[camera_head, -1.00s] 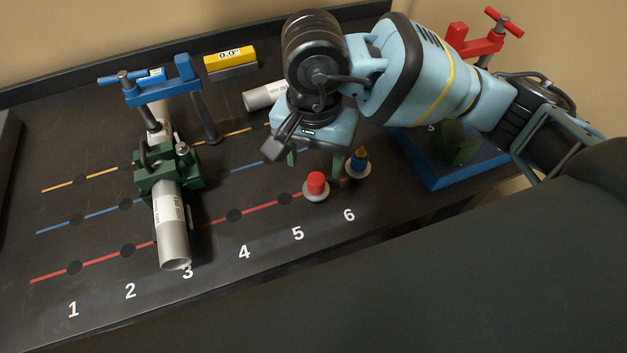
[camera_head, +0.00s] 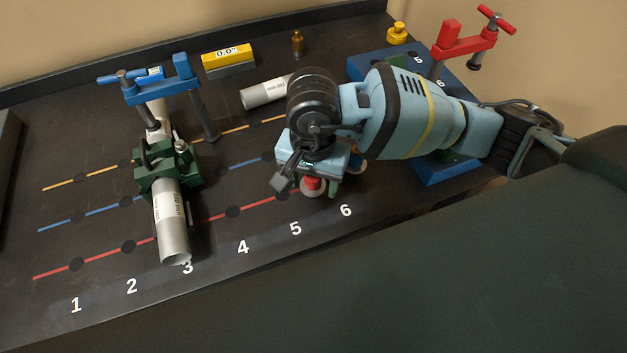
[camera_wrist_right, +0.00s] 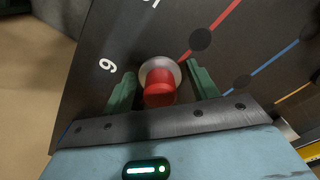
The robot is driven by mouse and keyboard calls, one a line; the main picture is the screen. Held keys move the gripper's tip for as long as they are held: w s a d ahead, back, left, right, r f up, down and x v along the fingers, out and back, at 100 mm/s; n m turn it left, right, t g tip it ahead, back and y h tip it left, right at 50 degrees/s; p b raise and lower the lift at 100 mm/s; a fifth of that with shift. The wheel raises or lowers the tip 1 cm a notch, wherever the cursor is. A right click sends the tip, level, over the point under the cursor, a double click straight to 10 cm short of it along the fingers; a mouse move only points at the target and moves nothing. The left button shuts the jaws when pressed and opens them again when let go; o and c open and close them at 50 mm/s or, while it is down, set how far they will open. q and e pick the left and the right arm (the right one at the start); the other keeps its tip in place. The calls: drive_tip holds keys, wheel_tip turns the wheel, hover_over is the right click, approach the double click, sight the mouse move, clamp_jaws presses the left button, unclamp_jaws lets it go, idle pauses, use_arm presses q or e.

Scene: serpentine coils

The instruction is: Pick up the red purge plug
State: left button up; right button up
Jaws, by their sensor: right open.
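The red purge plug (camera_head: 312,183) stands on the dark bench near the numbers 5 and 6, partly hidden by my right gripper. In the right wrist view the plug (camera_wrist_right: 160,88) is a red cap on a pale round base, standing between the two green fingers. My right gripper (camera_head: 318,190) is over the plug. Its fingers (camera_wrist_right: 162,86) are open, one on each side of the plug, with gaps visible to both. My left gripper is not in view.
A pipe (camera_head: 172,230) sits in a green clamp (camera_head: 165,172) at left. A blue clamp (camera_head: 160,88) stands behind it. A second pipe (camera_head: 265,92), a yellow gauge (camera_head: 228,58) and a blue base (camera_head: 440,172) are farther off.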

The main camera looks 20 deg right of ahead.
sight(314, 179)
drive_tip(key=shift+f, duration=0.1)
drive_tip(key=c, duration=0.9)
drive_tip(key=shift+r, duration=0.85)
drive_tip(key=shift+s+a+r, duration=0.1)
drive_tip(key=shift+s+r, duration=0.15)
drive_tip(key=shift+r, duration=0.25)
drive_tip(key=shift+s+r, duration=0.25)
drive_tip(key=shift+r, duration=0.2)
drive_tip(key=shift+s+a+r+b, duration=0.25)
drive_tip(key=shift+s, duration=2.25)
drive_tip(key=shift+s+a+r+b, duration=0.2)
drive_tip(key=shift+s+a, duration=0.1)
drive_tip(key=shift+s, duration=2.15)
drive_tip(key=shift+s+a+r+b, duration=0.25)
drive_tip(key=shift+s, duration=2.25)
